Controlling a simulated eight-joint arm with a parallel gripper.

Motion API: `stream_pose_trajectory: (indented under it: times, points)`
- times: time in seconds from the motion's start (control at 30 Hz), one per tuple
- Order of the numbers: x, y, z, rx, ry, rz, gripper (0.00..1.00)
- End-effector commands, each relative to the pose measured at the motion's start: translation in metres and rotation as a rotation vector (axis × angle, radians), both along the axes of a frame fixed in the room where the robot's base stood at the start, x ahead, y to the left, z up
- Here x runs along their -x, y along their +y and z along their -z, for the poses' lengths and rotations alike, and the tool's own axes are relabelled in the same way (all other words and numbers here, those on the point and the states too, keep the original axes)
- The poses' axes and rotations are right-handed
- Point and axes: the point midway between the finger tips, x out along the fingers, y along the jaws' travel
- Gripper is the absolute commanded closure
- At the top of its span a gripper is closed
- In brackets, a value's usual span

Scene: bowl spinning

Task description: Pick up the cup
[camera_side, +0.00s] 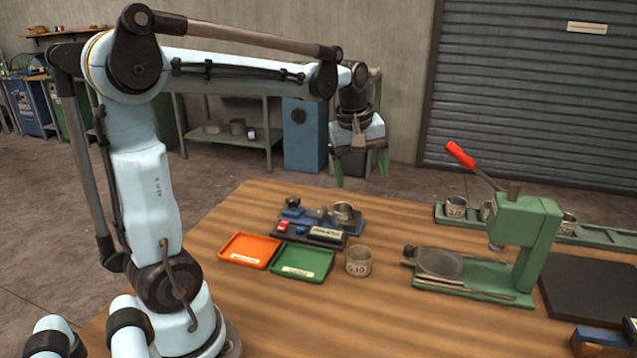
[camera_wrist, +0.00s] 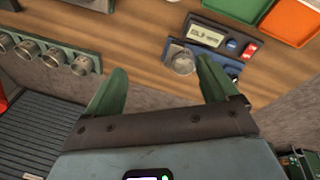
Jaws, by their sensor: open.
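A grey metal cup (camera_side: 358,262) with a number label stands upright on the wooden table, right of the green tray. A second metal cup (camera_side: 343,212) sits on a small blue device behind it; in the wrist view that cup (camera_wrist: 181,62) appears between my fingertips but farther off. More cups (camera_side: 457,207) stand in a green rack at the back right; several rack cups (camera_wrist: 54,56) show at the left of the wrist view. My gripper (camera_side: 361,166) is open and empty, raised above and behind the table's far edge; its two green fingers (camera_wrist: 162,67) are spread.
A green press (camera_side: 525,235) with a red-tipped lever stands right of the labelled cup. An orange tray (camera_side: 249,250) and a green tray (camera_side: 302,262) lie left of it. A dark mat (camera_side: 590,285) lies at the right.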

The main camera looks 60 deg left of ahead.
Motion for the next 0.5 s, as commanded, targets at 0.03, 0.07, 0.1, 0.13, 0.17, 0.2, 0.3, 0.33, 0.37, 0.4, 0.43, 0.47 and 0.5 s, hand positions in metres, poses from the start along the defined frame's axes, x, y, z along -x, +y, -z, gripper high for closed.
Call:
stream_pose_trajectory:
  times: [0.03,0.07,0.1,0.13,0.17,0.2,0.3,0.33,0.37,0.4,0.43,0.47,0.5]
  points:
    - [-0.008,0.017,0.001,0.025,0.023,-0.101,0.13]
    - [-0.011,0.026,0.003,0.04,0.037,-0.16,0.13]
    - [-0.014,0.037,0.005,0.059,0.056,-0.24,0.13]
    - [-0.017,0.046,0.007,0.072,0.07,-0.298,0.13]
    - [-0.019,0.054,0.009,0.086,0.083,-0.356,0.13]
    - [-0.021,0.065,0.012,0.101,0.1,-0.428,0.13]
    - [-0.024,0.088,0.02,0.13,0.136,-0.585,0.13]
    - [-0.025,0.093,0.022,0.138,0.147,-0.623,0.13]
    - [-0.025,0.098,0.023,0.144,0.155,-0.659,0.13]
    - [-0.025,0.103,0.026,0.15,0.164,-0.698,0.13]
    - [-0.025,0.106,0.027,0.155,0.17,-0.722,0.13]
    - [-0.025,0.109,0.028,0.157,0.174,-0.742,0.13]
    - [-0.025,0.112,0.03,0.161,0.178,-0.763,0.13]
